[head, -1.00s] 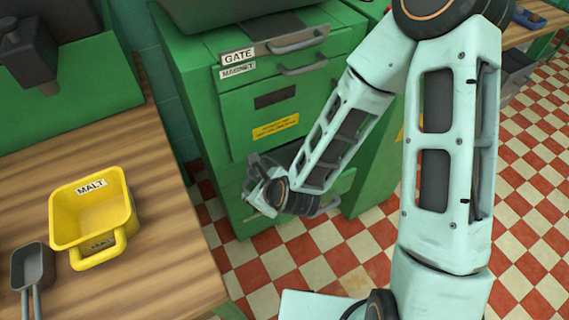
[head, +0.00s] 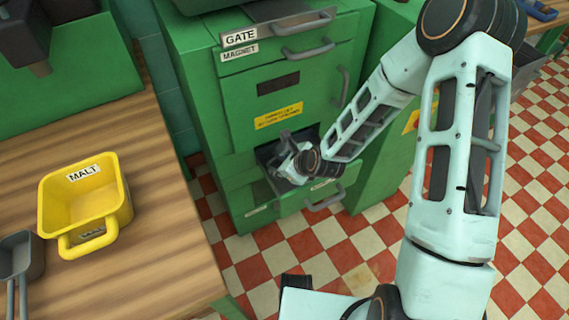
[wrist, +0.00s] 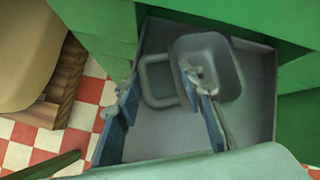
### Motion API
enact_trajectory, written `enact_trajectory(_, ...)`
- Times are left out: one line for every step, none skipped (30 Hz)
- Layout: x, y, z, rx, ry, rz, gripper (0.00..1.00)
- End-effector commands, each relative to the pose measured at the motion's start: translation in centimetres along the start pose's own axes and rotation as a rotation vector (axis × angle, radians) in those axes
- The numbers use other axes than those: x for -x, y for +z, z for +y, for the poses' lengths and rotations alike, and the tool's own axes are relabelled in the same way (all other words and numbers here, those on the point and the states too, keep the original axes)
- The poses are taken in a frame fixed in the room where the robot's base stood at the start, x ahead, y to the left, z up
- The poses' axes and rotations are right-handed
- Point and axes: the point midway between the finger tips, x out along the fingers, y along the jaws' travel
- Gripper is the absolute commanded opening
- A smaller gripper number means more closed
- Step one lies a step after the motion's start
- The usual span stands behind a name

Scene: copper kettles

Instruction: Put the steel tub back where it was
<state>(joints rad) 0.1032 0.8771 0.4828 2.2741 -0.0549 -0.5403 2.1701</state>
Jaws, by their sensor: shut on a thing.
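The grey steel tub (wrist: 222,55) with its looped handle (wrist: 148,75) is inside an open grey-lined bay (wrist: 255,110) in the wrist view. My gripper (wrist: 160,76) is shut on the tub, its blue fingers on either side of the handle. In the head view, my gripper (head: 288,160) reaches into the bay, low in the green machine (head: 235,100). There I cannot make out the tub clearly behind my gripper. I cannot tell whether the tub rests on the bay's floor.
A yellow tub labelled MALT (head: 85,200) and a grey scoop (head: 20,260) lie on the wooden counter (head: 150,260) at left. GATE (head: 240,37) and MAGNET (head: 238,52) labels mark the machine's upper parts. Green walls border the bay; the checkered floor (head: 320,250) is open.

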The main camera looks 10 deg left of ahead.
Motion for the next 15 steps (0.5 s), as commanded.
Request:
enact_trajectory(-0.5, -0.3, -0.6, -0.001, -0.003, 0.0, 0.09)
enact_trajectory(-0.9, -0.6, -0.8, -0.001, -0.002, 0.001, 0.09)
enact_trajectory(-1.4, -0.8, -1.0, 0.001, -0.001, 0.0, 0.09)
enact_trajectory(-1.7, -1.0, -1.2, 0.001, -0.002, 0.0, 0.09)
enact_trajectory(-1.9, -1.1, -1.4, 0.0, -0.002, 0.0, 0.09)
enact_trajectory(-2.0, -1.2, -1.5, 0.0, -0.001, 0.0, 0.09)
enact_trajectory(-2.0, -1.2, -1.6, 0.001, -0.001, 0.0, 0.09)
enact_trajectory(-2.0, -1.2, -1.6, 0.001, -0.001, 0.0, 0.09)
enact_trajectory(-2.0, -1.1, -1.6, 0.001, -0.001, 0.0, 0.09)
enact_trajectory(-1.9, -1.1, -1.6, 0.001, -0.001, 0.0, 0.09)
enact_trajectory(-1.9, -1.1, -1.6, 0.001, -0.001, 0.0, 0.09)
enact_trajectory(-1.9, -1.1, -1.6, 0.001, -0.001, 0.0, 0.09)
enact_trajectory(-2.0, -1.1, -1.6, 0.001, -0.001, 0.0, 0.09)
enact_trajectory(-2.0, -1.2, -1.5, 0.001, -0.001, 0.0, 0.09)
enact_trajectory(-2.1, -1.3, -1.5, 0.0, -0.001, 0.0, 0.09)
